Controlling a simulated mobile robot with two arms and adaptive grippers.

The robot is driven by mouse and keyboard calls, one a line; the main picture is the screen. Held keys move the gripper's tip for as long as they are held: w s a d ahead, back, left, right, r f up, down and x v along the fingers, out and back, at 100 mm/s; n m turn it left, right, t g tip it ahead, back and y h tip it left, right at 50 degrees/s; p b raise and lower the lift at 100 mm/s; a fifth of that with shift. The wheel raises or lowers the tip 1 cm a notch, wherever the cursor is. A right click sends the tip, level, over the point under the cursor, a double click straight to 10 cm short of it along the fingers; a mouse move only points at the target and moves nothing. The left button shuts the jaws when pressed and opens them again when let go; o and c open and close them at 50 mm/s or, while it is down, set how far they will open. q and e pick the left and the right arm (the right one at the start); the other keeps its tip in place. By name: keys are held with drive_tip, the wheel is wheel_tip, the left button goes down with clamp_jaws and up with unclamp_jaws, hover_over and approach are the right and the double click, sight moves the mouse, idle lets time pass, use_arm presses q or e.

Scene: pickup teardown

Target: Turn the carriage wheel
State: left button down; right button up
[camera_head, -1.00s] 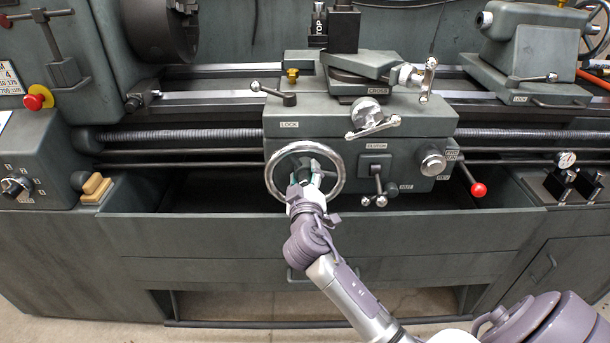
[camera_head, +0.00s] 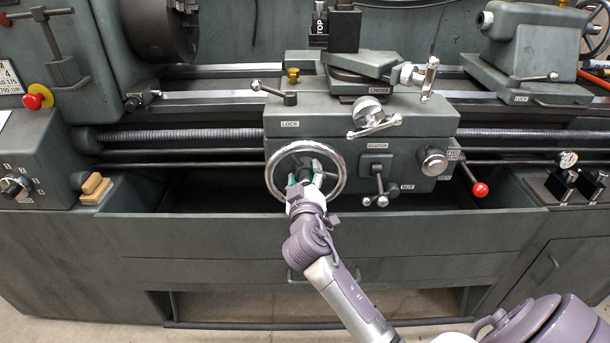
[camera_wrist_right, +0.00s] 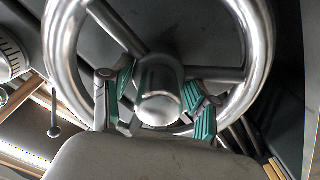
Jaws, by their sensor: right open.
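The carriage wheel (camera_head: 336,190) is a shiny metal handwheel with spokes on the front of the lathe carriage in the head view. My right gripper (camera_head: 306,183) is in front of the wheel's lower middle. In the right wrist view the wheel rim (camera_wrist_right: 262,50) arches around the picture, with a metal hub (camera_wrist_right: 160,90) at its centre. The green-padded fingers of my right gripper (camera_wrist_right: 160,108) are apart, one on each side of the hub. I cannot tell whether they touch it. My left gripper is not in view.
The carriage apron also bears a clutch lever (camera_head: 379,185), a knob (camera_head: 433,161) and a red-tipped lever (camera_head: 479,189) right of the wheel. A lock lever (camera_head: 274,93) is above. An open trough (camera_head: 225,195) runs below the carriage.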

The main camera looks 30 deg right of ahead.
drive_tip(key=v, duration=1.2)
drive_tip(key=shift+w+f, duration=0.1)
drive_tip(key=shift+f, duration=0.05)
